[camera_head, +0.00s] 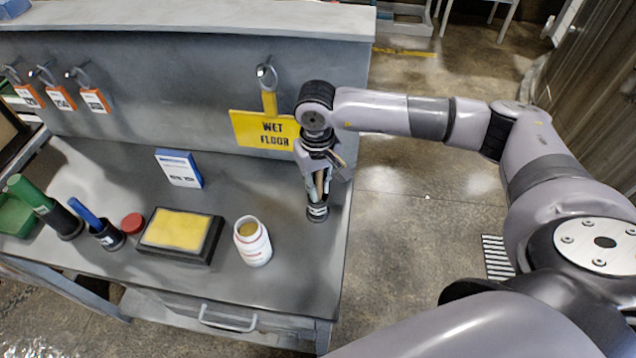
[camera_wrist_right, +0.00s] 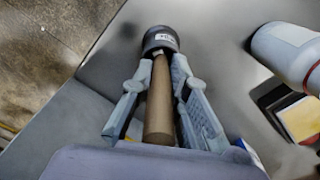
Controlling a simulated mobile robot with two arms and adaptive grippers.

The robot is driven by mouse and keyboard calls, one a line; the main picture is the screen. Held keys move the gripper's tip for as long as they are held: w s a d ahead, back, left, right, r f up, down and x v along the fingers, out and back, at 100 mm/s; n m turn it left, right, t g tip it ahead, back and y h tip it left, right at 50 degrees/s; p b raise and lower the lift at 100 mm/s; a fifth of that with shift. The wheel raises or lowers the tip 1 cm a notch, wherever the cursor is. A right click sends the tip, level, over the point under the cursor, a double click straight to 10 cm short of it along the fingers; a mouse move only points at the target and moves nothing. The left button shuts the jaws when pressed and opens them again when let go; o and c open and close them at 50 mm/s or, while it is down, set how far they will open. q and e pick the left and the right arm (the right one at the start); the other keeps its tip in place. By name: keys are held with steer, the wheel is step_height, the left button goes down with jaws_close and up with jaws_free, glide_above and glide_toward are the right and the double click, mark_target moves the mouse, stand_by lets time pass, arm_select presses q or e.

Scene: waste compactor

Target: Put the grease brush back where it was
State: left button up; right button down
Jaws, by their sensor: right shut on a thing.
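The grease brush shows as a brown wooden handle (camera_wrist_right: 159,100) in the right wrist view. My left gripper is out of view.
On the bench (camera_head: 200,275) are an open white jar (camera_head: 252,243), a yellow pad in a black tray (camera_head: 212,246), a red lid (camera_head: 131,223) and blue and green handled tools in holders. A yellow "WET FLOOR" sign (camera_head: 265,131) hangs behind my gripper.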

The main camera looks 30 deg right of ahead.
steer(key=c, duration=1.9)
jaws_free()
steer(key=shift+c, duration=0.2)
steer(key=o, duration=0.4)
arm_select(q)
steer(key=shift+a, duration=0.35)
arm_select(e)
steer(key=shift+r, duration=0.1)
step_height(320, 180, up, 11)
steer(key=b, duration=0.3)
steer(key=shift+a, duration=0.1)
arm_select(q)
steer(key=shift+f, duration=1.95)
arm_select(e)
steer(key=shift+r, duration=0.55)
